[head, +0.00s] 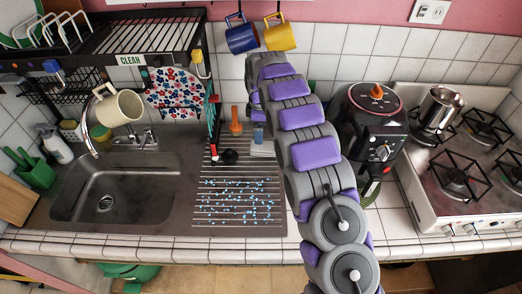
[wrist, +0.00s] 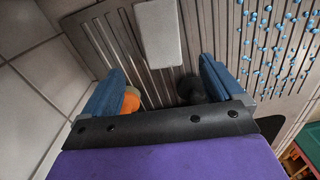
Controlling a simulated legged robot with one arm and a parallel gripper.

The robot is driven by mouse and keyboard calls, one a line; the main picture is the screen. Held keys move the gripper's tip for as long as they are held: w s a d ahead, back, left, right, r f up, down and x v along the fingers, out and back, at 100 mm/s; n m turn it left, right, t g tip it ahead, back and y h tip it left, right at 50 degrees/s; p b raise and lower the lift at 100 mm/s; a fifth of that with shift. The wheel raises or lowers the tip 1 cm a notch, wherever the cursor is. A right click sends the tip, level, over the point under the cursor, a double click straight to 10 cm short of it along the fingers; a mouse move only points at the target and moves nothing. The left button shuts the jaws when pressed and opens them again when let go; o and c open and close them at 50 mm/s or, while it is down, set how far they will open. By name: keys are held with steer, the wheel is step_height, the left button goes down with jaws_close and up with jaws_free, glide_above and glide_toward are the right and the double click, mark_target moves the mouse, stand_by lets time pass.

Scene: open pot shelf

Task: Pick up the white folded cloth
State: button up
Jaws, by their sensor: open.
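The white folded cloth (wrist: 158,33) lies flat on the ribbed drainboard, a pale rectangle at the top middle of the wrist view. In the head view a pale patch of it (head: 262,149) shows at the back right of the drainboard, partly hidden by my arm. My gripper (wrist: 158,85) is open, with its blue fingers spread apart and the cloth beyond their tips, apart from them. An orange object (wrist: 131,101) and a dark rounded object (wrist: 190,87) show near the fingers, with nothing held. My arm hides most of the gripper in the head view.
The sink (head: 120,185) is left of the drainboard (head: 240,222), which has blue drops on it. A black rack (head: 130,57) overhangs the sink. A black cooker (head: 374,128) and the stove (head: 465,195) stand right. Mugs (head: 241,36) hang above.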

mark_target(263, 145)
steer(key=f, duration=0.2)
steer(key=d+f, duration=0.1)
steer(key=shift+d+f, duration=0.2)
steer(key=shift+f, duration=0.15)
steer(key=shift+d+f+b, duration=0.2)
steer(key=shift+d+b, duration=0.1)
steer(key=shift+d, duration=0.05)
steer(key=f, duration=0.1)
steer(key=a+f+b, duration=0.1)
steer(key=f, duration=0.3)
steer(key=shift+s+a, duration=0.2)
steer(key=shift+a, duration=0.1)
steer(key=shift+d, duration=0.5)
steer(key=shift+c, duration=0.2)
steer(key=shift+d, duration=0.15)
steer(key=shift+c, duration=0.8)
steer(key=c, duration=0.3)
steer(key=shift+a, duration=0.4)
steer(key=c, duration=0.5)
steer(key=shift+c, duration=0.2)
steer(key=shift+d, duration=0.1)
